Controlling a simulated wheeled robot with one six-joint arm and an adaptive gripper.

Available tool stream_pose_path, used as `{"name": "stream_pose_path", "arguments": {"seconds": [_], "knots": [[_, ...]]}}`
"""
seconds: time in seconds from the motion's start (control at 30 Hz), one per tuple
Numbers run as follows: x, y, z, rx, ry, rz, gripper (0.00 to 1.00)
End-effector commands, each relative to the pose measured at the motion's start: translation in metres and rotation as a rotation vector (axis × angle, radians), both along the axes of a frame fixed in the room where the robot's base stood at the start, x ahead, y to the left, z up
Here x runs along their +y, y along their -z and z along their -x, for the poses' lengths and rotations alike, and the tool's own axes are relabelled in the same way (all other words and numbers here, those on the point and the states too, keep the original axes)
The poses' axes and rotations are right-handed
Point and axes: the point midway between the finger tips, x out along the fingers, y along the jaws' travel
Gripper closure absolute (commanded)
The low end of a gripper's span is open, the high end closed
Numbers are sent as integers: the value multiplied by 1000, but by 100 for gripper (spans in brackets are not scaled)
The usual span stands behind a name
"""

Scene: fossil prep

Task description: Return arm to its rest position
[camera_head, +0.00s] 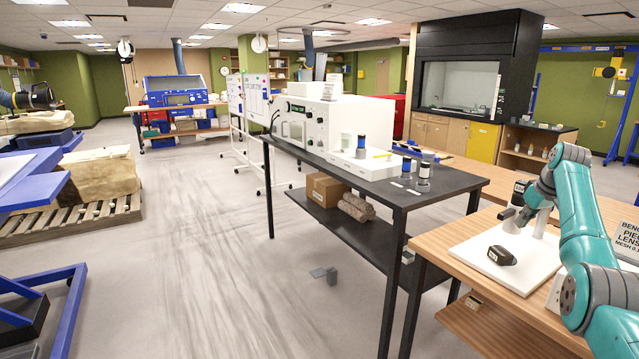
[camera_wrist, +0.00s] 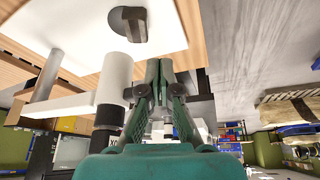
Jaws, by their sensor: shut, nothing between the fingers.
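My teal arm (camera_head: 585,240) reaches over the wooden bench at the right of the head view. My gripper (camera_head: 508,213) is beyond the bend of the arm, above the white board; it is small and dark there. In the wrist view my gripper (camera_wrist: 159,68) has its two fingers together, with nothing between them. A dark, rounded object (camera_head: 502,255) lies on the white board (camera_head: 478,252), apart from the fingers; it also shows in the wrist view (camera_wrist: 131,24). A white cylinder (camera_wrist: 115,78) stands close beside the fingers in the wrist view.
The wooden bench (camera_head: 440,258) bears a sign (camera_head: 627,238) at right, near my arm. A black table (camera_head: 390,190) with bottles and a white machine stands left of it. The grey floor (camera_head: 190,260) is open farther left, beside a pallet (camera_head: 75,222) with a large block.

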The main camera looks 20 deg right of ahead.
Motion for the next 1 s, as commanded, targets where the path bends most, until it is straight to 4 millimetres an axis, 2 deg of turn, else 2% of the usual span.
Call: {"name": "stream_pose_path", "arguments": {"seconds": [0.03,0.17,0.27,0.5,0.73,1.0], "knots": [[6,18,-7,-2,-2,0,100],[22,67,-27,-21,0,16,100],[41,113,-43,-41,2,31,100],[98,218,-68,-93,6,68,100],[164,307,-74,-149,5,100,100],[250,395,-56,-216,1,133,100]]}}
